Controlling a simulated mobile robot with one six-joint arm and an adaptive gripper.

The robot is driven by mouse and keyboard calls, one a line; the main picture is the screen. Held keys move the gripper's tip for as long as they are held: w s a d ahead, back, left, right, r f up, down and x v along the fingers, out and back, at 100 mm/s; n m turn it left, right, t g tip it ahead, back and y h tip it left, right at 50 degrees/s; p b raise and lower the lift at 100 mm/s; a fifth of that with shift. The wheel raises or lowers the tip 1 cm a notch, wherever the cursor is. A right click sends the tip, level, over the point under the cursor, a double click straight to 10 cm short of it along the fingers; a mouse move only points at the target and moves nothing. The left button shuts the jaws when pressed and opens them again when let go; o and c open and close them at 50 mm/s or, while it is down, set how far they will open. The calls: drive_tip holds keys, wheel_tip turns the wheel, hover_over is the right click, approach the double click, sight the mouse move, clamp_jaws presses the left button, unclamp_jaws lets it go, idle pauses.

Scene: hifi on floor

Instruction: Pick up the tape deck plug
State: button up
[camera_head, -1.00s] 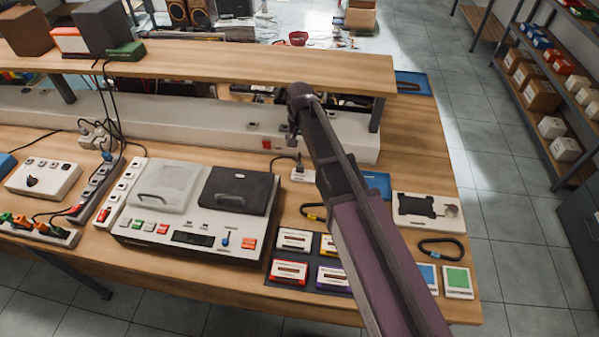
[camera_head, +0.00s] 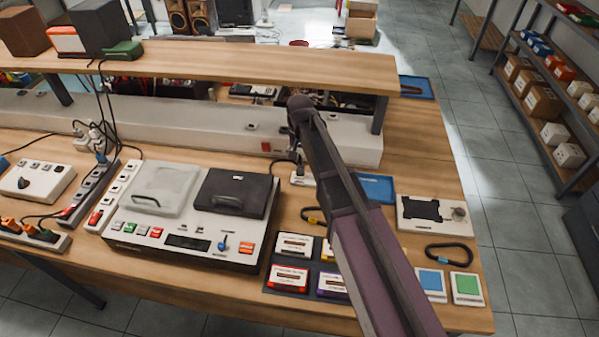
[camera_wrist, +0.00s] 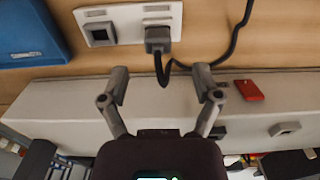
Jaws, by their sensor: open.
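A grey plug (camera_wrist: 157,40) with a black cable stands in the right part of a small white socket block (camera_wrist: 127,23) in the wrist view. In the head view the block (camera_head: 302,179) lies right of the tape deck (camera_head: 205,250), and my arm partly hides the gripper and plug.
A long white trunking box (camera_head: 215,125) runs behind, with a raised shelf (camera_head: 220,68) above it. A red switch (camera_wrist: 249,90) sits on the box. A blue tray (camera_head: 376,187) lies right of the block. Cassettes (camera_head: 288,278) lie in front.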

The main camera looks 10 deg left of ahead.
sight(300, 167)
drive_tip(key=shift+f, duration=0.1)
drive_tip(key=shift+s+d+f+b, duration=0.15)
drive_tip(key=shift+f+b, duration=2.35)
drive_tip(key=shift+b, duration=0.15)
clamp_jaws()
